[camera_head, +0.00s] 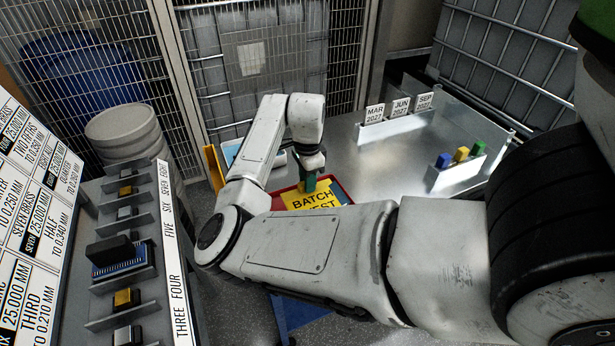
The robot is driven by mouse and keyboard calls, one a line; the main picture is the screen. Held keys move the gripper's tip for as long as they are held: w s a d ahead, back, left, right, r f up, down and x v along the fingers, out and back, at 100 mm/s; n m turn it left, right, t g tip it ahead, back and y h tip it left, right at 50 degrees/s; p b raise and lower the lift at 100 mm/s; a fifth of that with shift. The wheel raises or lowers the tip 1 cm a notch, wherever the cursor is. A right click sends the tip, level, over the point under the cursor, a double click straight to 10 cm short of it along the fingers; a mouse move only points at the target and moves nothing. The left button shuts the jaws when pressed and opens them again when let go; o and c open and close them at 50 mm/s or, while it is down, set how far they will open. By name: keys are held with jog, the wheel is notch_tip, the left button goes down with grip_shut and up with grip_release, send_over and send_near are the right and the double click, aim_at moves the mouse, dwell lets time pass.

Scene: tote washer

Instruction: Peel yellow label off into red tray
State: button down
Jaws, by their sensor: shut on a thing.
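The yellow label (308,200) with black print reading "BATCH" and a partly hidden second line shows at the middle. It is over the red tray (345,190), whose rim shows around it. I cannot tell whether the label touches the tray floor. My gripper (311,181) points down at the label's far edge and is shut on it. A green piece shows at the fingertips; I cannot tell what it is. My forearm hides the near part of the label and tray.
A metal table (395,165) has bare room right of the tray. Date cards (400,108) stand at its back; a holder (455,172) with blue, yellow and green pieces stands at right. A shelf of blocks (125,240) is at left, wire mesh behind.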

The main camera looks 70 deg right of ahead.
jog(key=shift+f+b, duration=0.95)
jog(key=shift+f, duration=1.15)
jog(key=shift+f, duration=0.4)
jog(key=c, duration=0.8)
grip_release()
jog(key=shift+c, duration=0.2)
jog(key=shift+r, duration=0.15)
jog(key=shift+r+p, duration=3)
jog(key=shift+r, duration=0.35)
